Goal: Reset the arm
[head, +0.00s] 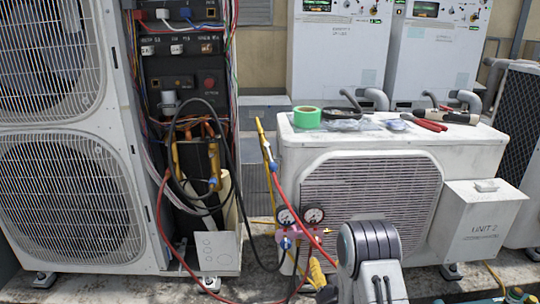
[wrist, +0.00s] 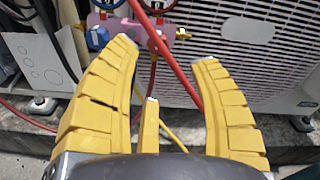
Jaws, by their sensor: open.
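My gripper (wrist: 165,55) is open in the wrist view, its yellow segmented fingers spread apart with nothing between them that they grip. A red hose passes behind the fingers in that view. In the head view my grey arm joint (head: 370,245) stands at the bottom, right of centre, and a bit of yellow finger (head: 318,272) shows to its left; the rest of the gripper is hidden there. The gripper points toward a pink gauge manifold (head: 298,228) with two dials. The manifold also shows at the top of the wrist view (wrist: 148,30), beyond the fingertips.
A white condenser (head: 395,152) stands behind my arm, with green tape (head: 307,117) and red-handled pliers (head: 424,122) on top. A grey box (head: 480,225) juts out at its right. An opened tall unit (head: 60,150) with loose hoses stands left. Red and yellow hoses hang near my gripper.

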